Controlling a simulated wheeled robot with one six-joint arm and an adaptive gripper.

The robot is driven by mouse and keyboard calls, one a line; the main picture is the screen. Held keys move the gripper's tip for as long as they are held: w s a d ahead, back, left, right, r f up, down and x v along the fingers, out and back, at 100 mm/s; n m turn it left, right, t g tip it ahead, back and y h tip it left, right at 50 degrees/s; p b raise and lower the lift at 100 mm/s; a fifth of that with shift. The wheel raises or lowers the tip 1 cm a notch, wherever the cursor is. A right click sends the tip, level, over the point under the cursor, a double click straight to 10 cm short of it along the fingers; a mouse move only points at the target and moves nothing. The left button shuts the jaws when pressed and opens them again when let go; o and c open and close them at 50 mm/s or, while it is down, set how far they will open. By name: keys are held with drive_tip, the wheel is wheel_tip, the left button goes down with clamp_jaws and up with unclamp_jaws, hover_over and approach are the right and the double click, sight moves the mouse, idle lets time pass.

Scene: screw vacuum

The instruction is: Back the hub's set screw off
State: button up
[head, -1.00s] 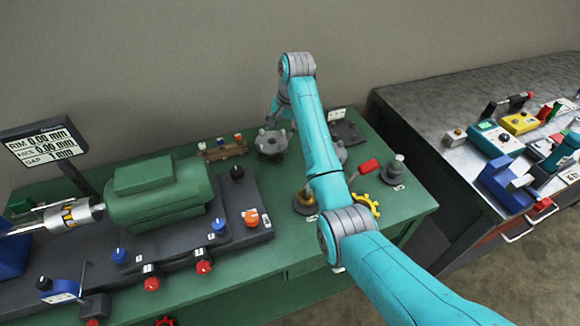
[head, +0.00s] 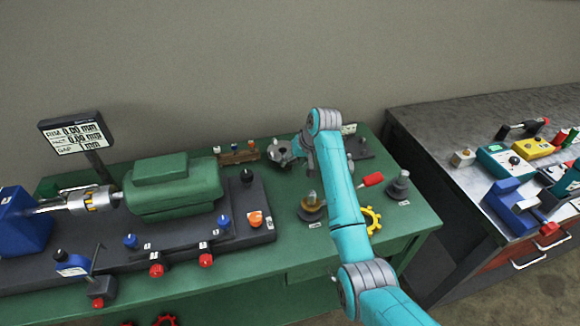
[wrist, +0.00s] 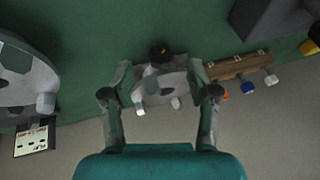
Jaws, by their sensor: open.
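The silver coupling hub (head: 98,200) sits on the shaft between the blue housing (head: 20,240) and the green motor (head: 172,190) at the left of the bench. I cannot make out its set screw at this size. My gripper (wrist: 160,93) is open, its two fingers spread apart in the wrist view. A grey lobed part (wrist: 160,86) shows between the fingers; I cannot tell whether they touch it. In the head view a grey lobed part (head: 280,152) stands at the back of the bench, partly hidden by my arm.
A wooden block (head: 238,156) with several small coloured pegs stands at the back, also in the wrist view (wrist: 236,68). A readout screen (head: 76,134) rises at the left.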

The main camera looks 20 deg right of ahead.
sight(288, 168)
drive_tip(key=shift+x, duration=2)
drive_tip(key=shift+a, duration=0.1)
clamp_jaws()
